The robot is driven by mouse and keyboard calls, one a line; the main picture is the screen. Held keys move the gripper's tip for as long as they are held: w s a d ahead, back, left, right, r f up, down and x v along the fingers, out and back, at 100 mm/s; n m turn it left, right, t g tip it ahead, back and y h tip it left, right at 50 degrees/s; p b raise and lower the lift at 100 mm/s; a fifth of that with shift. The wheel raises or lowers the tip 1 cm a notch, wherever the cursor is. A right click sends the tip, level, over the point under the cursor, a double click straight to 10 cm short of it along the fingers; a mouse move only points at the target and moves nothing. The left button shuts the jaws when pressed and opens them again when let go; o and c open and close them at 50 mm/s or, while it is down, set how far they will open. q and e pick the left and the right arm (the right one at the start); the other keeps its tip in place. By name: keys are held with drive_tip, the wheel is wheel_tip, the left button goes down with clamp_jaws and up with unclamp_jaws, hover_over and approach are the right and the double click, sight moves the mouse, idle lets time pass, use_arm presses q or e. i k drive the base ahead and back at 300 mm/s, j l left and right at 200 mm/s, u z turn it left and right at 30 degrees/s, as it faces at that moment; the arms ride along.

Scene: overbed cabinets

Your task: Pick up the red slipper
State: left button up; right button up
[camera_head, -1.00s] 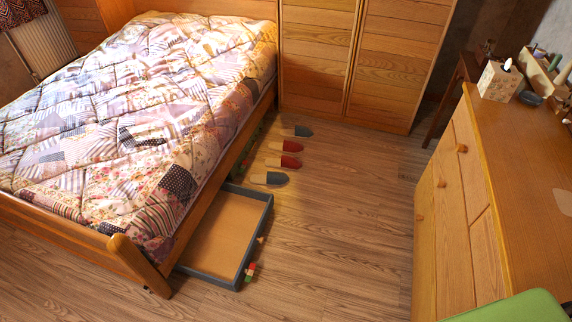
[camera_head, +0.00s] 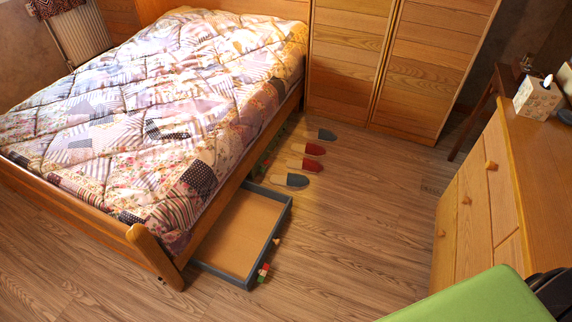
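Two red slippers lie on the wood floor beside the bed in the head view. One red slipper (camera_head: 315,149) is farther back, and the other red slipper (camera_head: 311,165) is just in front of it. A grey slipper (camera_head: 327,134) lies behind them and another grey slipper (camera_head: 297,180) lies in front, so they form a row with toes to the right. Neither of my grippers shows in the view. A dark shape at the lower right edge is cut off and I cannot tell what it is.
A wardrobe (camera_head: 390,70) stands behind. A dresser (camera_head: 480,205) and green seat (camera_head: 470,300) stand right. The floor between is clear.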

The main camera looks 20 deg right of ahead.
sight(309, 164)
drive_tip(key=i+l+u, duration=0.35)
drive_tip(key=l, duration=0.25)
drive_tip(key=i+l+u, duration=0.2)
drive_tip(key=l, duration=0.15)
drive_tip(key=i+l+u, duration=0.2)
drive_tip(key=l, duration=0.15)
drive_tip(key=k, duration=0.1)
